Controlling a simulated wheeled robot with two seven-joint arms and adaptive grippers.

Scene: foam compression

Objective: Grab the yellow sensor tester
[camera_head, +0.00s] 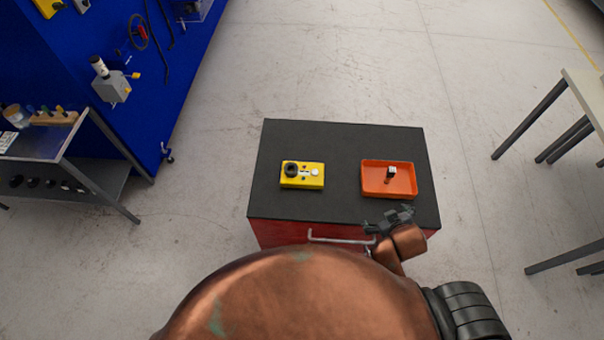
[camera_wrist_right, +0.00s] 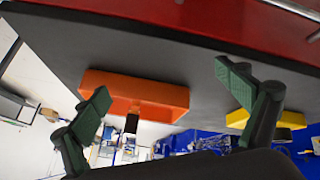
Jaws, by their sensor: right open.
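The yellow sensor tester (camera_head: 313,183) lies flat on the left half of the black cabinet top in the head view. It has a round black part at its left and a small pale part at its right. In the right wrist view, part of the yellow tester (camera_wrist_right: 291,120) shows behind the right-hand finger. My right gripper (camera_head: 390,220) is at the cabinet's front right edge, in front of the orange tray and apart from the tester. In the wrist view its green-padded fingers (camera_wrist_right: 165,88) are spread with nothing gripped. My left gripper is not in view.
An orange tray (camera_head: 403,191) holding a small black and white item stands on the right of the cabinet top (camera_head: 340,140). The red cabinet front has a metal handle (camera_head: 340,240). A blue tool panel and grey bench (camera_head: 85,185) are at left, a table at right.

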